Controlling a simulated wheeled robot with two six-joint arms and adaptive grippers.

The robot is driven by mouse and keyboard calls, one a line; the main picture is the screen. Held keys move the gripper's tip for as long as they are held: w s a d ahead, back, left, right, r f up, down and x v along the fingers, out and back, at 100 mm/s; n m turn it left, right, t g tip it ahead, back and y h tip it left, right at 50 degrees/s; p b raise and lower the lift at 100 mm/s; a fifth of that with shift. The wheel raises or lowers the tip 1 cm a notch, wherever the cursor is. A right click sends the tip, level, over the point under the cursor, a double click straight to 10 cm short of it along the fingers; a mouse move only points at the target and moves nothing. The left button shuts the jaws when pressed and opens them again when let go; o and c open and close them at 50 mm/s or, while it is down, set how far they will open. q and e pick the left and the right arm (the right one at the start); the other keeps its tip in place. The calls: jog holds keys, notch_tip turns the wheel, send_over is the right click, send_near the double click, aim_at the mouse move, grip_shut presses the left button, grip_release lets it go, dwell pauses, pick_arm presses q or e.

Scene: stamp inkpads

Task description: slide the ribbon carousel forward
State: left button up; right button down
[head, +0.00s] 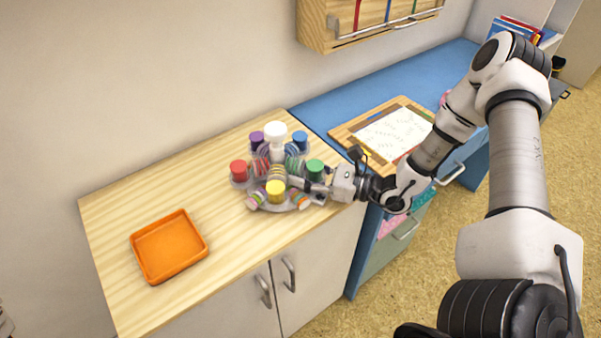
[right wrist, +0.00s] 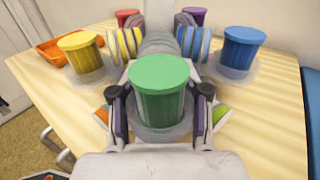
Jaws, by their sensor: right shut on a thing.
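The ribbon carousel (head: 270,208) stands on the wooden counter in the head view, with a white knob (head: 275,131) at its top. It carries red, yellow, purple, blue and green capped pots and several striped ribbon rolls. My right gripper (head: 318,186) reaches it from the right at the green pot (head: 315,168). In the right wrist view the green pot (right wrist: 160,88) sits between the two fingers of my right gripper (right wrist: 160,112), which are shut on it. The yellow pot (right wrist: 80,50) and blue pot (right wrist: 240,48) stand beyond it. My left gripper is not in view.
An orange tray (head: 168,246) lies on the counter to the left, with bare wood between it and the carousel. The counter's front edge has cabinet doors with handles below. A blue desk (head: 330,108) with a wooden board and paper (head: 394,134) adjoins on the right.

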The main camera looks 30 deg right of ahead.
aim_at(285, 137)
jog(key=shift+s, duration=0.25)
jog(key=shift+c, duration=2.3)
grip_release()
notch_tip(285, 137, up, 10)
